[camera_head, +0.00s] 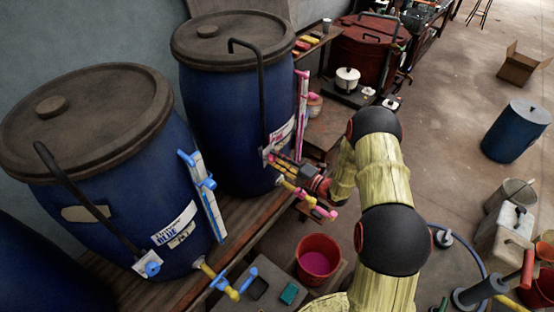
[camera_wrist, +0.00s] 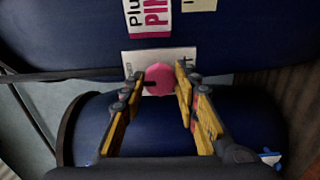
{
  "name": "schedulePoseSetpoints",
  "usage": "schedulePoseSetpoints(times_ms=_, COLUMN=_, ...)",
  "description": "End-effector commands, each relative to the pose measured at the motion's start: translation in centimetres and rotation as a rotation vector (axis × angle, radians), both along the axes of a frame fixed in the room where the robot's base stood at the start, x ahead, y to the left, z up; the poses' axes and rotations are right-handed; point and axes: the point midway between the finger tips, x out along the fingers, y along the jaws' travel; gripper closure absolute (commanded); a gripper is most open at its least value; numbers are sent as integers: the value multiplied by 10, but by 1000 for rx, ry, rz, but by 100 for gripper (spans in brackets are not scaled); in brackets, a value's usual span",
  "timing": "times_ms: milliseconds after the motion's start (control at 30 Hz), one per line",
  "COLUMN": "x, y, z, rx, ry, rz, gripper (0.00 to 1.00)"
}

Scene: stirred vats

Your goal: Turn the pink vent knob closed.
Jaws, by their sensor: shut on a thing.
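The pink vent knob (camera_wrist: 159,76) sits on the front of the dark blue vat with the pink label (camera_wrist: 152,12). A white plate (camera_wrist: 145,57) shows behind it, its lettering mostly hidden. My gripper (camera_wrist: 160,84) has one yellow-padded finger on each side of the knob and is shut on it. In the head view my gripper (camera_head: 284,166) reaches in from the right to the lower front of the middle vat (camera_head: 225,100). There the fingers cover most of the knob.
A pink sight tube (camera_head: 302,95) and a pink-handled tap (camera_head: 322,211) are close to my gripper. The blue-labelled vat (camera_head: 110,180) stands at left on the wooden bench (camera_head: 255,222). A red bucket (camera_head: 317,252) of pink liquid sits below.

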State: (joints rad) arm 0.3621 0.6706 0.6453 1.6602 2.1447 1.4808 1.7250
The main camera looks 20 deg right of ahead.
Motion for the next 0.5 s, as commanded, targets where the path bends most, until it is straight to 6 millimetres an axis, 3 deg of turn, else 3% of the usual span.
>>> schedulePoseSetpoints(times_ms=33, x=0, y=-1, z=-1, rx=0, ry=1, rz=-2, gripper=95)
schedulePoseSetpoints(times_ms=67, x=0, y=-1, z=-1, rx=0, ry=2, rz=-2, gripper=68)
schedulePoseSetpoints(times_ms=367, x=0, y=0, z=-1, rx=-1, ry=1, rz=-1, gripper=51)
schedulePoseSetpoints(times_ms=500, x=0, y=0, z=0, rx=-1, ry=1, rz=-1, gripper=51)
